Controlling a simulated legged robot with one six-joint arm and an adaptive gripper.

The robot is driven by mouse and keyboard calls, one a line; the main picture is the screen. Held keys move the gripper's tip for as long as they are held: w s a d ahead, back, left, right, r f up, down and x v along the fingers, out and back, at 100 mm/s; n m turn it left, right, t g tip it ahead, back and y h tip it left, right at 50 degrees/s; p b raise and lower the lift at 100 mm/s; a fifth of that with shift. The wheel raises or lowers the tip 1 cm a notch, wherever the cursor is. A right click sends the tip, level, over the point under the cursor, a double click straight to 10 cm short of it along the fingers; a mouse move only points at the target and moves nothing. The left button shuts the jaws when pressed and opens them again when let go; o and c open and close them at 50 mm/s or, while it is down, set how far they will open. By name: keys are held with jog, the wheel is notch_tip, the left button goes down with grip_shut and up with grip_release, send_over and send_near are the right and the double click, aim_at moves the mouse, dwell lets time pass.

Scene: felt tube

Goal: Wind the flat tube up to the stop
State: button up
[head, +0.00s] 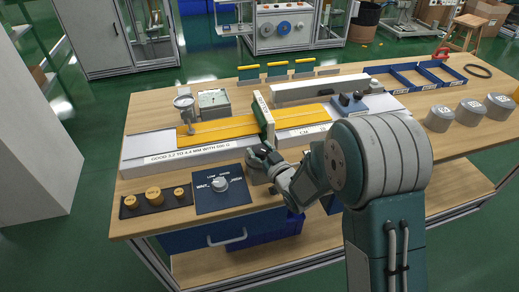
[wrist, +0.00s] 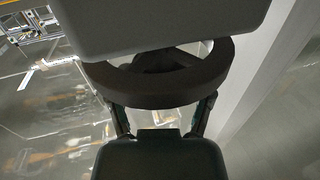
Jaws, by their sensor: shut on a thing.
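A yellow flat strip (head: 213,128), which looks like the flat tube, lies along a long pale bed (head: 150,157). An upright green-and-cream plate (head: 264,115) crosses it, and yellow continues on the right side. I cannot tell which part is the stop. My gripper (head: 262,160) is at the bench's front, just below the upright plate. In the wrist view, my gripper (wrist: 160,112) is shut on a dark round rim (wrist: 165,88), apparently a handwheel. A grey block (wrist: 160,25) hides part of the rim. In the head view my fingers mostly hide the wheel.
A dial gauge (head: 184,104) stands over the strip's left part. A blue panel with a knob (head: 221,184) and a dark tray of brass weights (head: 154,195) lie left of my gripper. Grey cylinders (head: 439,118) and blue bins (head: 410,77) occupy the right and back.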

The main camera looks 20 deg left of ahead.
jog(key=m+t+h, duration=0.4)
jog(key=h, duration=0.1)
jog(key=shift+a+r, duration=0.1)
jog(key=shift+a, duration=0.05)
jog(key=shift+m+t+h, duration=0.8)
jog(key=shift+m+h, duration=0.9)
jog(key=shift+h, duration=0.8)
jog(key=shift+w+h, duration=0.1)
jog(key=shift+h, duration=0.2)
jog(key=o, duration=1.1)
jog(key=shift+o, duration=0.2)
jog(key=s+d, duration=0.1)
jog(key=s, duration=1.1)
jog(key=shift+d, duration=0.4)
